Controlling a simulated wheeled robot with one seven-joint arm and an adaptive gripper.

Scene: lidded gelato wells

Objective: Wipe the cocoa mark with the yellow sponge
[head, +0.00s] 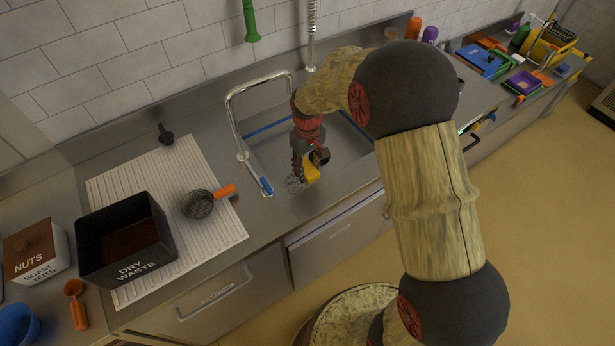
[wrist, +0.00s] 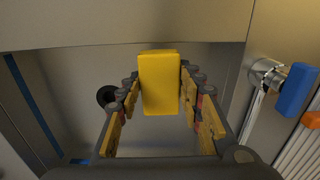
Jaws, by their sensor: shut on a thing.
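The yellow sponge (wrist: 159,84) is held upright between the fingertips of my gripper (wrist: 159,78) in the wrist view. I cannot tell how high the sponge is above the basin floor. I do not see a cocoa mark in either view; my arm hides part of the counter behind it.
The tap (head: 233,105) with a blue-tipped lever (head: 266,187) stands left of the gripper. A ribbed drain mat (head: 125,186) holds a black dry waste bin (head: 165,248) and an orange-handled strainer (head: 198,204). Coloured boards and tubs (head: 482,62) crowd the far right counter.

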